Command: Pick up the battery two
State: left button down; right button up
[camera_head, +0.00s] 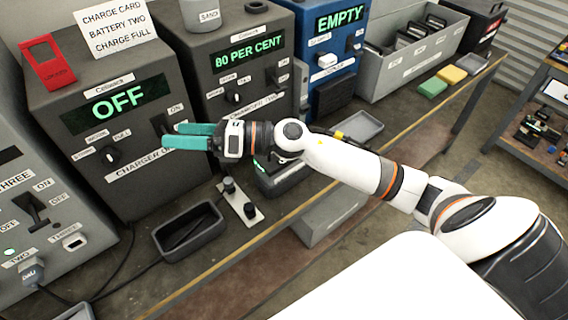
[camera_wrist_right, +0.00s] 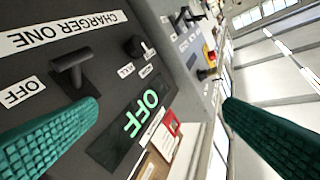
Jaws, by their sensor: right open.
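My right gripper (camera_head: 168,135) has two teal fingers, apart and empty, in front of the grey charger one (camera_head: 75,155), whose green display reads OFF. In the right wrist view my gripper (camera_wrist_right: 160,105) has its left finger close to the black switch beside the CHARGER ONE label (camera_wrist_right: 58,32); I cannot tell if they touch. A dark box with a green-lit patch (camera_head: 285,181) sits on the bench, partly hidden under my right wrist. I cannot read a battery two label on it. A card reading "charge card battery two charge full" (camera_head: 115,25) stands on charger one. My left gripper is not in view.
A second charger (camera_head: 240,60) shows 80 PER CENT; a blue unit (camera_head: 336,42) shows EMPTY. A dark tray (camera_head: 188,232) and a metal plate with black knobs (camera_head: 240,203) lie on the bench front. A grey bin (camera_head: 400,72) and sponges (camera_head: 452,74) are further right.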

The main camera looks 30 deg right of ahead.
jog(key=d+f+n+g+h, duration=0.35)
jog(key=d+n+h, duration=0.3)
jog(key=d, duration=0.55)
jog(key=d+f+n+g+h, duration=0.3)
jog(key=d+n+g+h, duration=0.3)
jog(key=d, duration=0.7)
jog(key=shift+n+t+h, duration=0.25)
jog(key=shift+t+h, duration=0.3)
jog(key=shift+h, duration=0.1)
jog(key=x, duration=0.2)
jog(key=p+x, duration=0.1)
jog(key=x, duration=0.1)
jog(key=p+x, duration=0.1)
jog(key=x, duration=0.1)
jog(key=shift+s+a, duration=0.2)
jog(key=shift+s, duration=0.2)
jog(key=p+x, duration=0.2)
jog(key=x, duration=0.3)
jog(key=shift+p, duration=0.3)
jog(key=shift+f, duration=0.2)
jog(key=c, duration=1.9)
jog(key=shift+w+r, duration=0.2)
grip_shut()
